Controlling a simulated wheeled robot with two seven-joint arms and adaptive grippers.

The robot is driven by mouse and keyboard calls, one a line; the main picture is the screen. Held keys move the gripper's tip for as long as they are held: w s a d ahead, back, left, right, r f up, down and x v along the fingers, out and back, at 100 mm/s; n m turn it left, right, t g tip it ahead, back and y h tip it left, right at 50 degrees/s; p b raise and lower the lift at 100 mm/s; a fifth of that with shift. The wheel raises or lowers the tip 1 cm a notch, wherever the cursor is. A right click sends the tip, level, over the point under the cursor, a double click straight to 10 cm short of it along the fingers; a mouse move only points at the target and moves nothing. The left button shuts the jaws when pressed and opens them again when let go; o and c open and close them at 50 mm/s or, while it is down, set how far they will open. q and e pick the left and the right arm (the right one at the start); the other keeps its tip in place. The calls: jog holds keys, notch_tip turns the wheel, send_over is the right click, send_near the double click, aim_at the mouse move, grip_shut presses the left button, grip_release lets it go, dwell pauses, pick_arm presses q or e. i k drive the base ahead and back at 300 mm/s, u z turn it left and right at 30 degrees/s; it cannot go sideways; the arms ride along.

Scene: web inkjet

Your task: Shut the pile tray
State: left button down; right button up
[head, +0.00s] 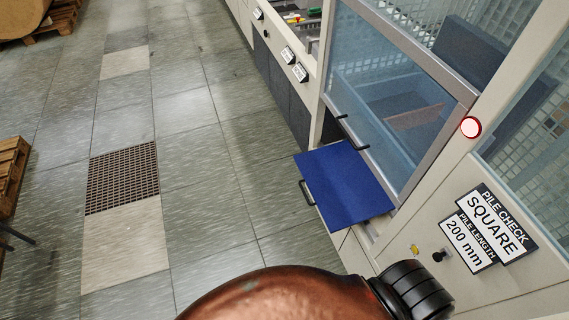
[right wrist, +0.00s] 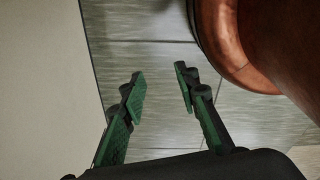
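The pile tray (head: 343,184) is a flat blue tray sticking out of the machine front, below the glass door, in the head view. A black handle (head: 306,192) is on its outer left edge. My right gripper (right wrist: 160,82) shows in the right wrist view with its two green-padded fingers apart and nothing between them. Floor tiles lie beyond the fingertips. The tray is not visible in the right wrist view, and neither gripper shows in the head view. A copper-coloured arm part of mine crosses the bottom of the head view.
The glass door (head: 395,110) with its metal frame stands above the tray. Signs (head: 482,228) and a lit round button (head: 470,127) are on the panel at right. Pallets (head: 12,175) stand at far left. The tiled floor (head: 190,150) left of the tray is clear.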

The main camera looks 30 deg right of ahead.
aim_at(345, 191)
jog(key=z, duration=0.35)
jog(key=i, duration=0.65)
jog(key=z, duration=0.65)
